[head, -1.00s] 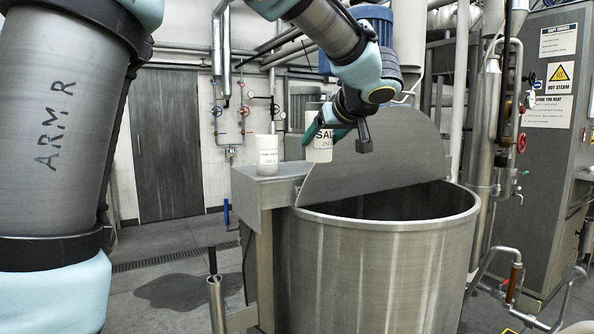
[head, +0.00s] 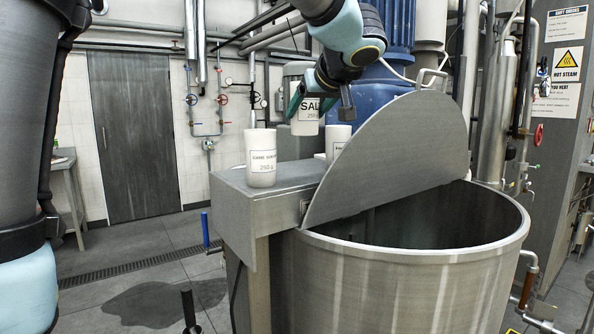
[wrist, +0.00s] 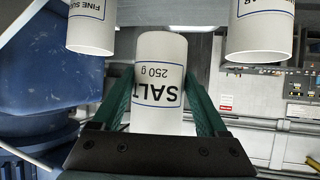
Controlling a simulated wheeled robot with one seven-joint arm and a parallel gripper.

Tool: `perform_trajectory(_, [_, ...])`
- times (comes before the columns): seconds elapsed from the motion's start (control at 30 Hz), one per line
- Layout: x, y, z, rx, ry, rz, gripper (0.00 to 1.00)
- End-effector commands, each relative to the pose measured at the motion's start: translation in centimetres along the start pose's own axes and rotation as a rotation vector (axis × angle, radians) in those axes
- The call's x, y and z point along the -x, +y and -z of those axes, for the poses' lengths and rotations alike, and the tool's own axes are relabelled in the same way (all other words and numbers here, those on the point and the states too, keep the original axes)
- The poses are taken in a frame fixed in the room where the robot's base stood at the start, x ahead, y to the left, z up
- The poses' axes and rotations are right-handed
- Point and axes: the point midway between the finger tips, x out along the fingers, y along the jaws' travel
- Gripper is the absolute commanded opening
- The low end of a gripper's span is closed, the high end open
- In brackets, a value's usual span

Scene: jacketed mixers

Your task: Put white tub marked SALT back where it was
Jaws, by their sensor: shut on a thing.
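The white tub marked SALT (head: 306,122) is upright in my gripper (head: 306,100), held above the steel ledge (head: 238,187) beside the mixer. In the wrist view the SALT tub (wrist: 160,75) sits between two green fingers (wrist: 160,105), its label upside down. In the head view a white tub (head: 261,165) stands on the ledge to the lower left of it. Another white tub (head: 337,138) stands to the lower right, partly hidden by the lid. In the wrist view these neighbours show at the top left, marked FINE SU (wrist: 91,30), and top right (wrist: 260,35). The ledge between them looks empty.
The raised half-round steel lid (head: 400,155) stands close to the right of the ledge. The open mixer vessel (head: 390,285) lies below it. A blue motor housing (head: 375,95) is behind my gripper. Open floor lies to the left.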

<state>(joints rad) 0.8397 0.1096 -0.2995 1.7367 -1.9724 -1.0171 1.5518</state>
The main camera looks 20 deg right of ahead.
Motion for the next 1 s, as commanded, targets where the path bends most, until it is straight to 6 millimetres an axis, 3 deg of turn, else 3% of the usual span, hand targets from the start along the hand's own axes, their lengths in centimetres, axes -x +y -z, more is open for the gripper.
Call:
perform_trajectory(0.3, [-2.5, 0.0, -4.6, -0.004, -0.003, 0.001, 0.0])
perform_trajectory(0.7, [-4.7, 0.0, -8.4, -0.003, -0.002, 0.001, 0.0])
perform_trajectory(1.0, [-4.8, 0.0, -8.6, -0.001, -0.001, 0.0, 0.0])
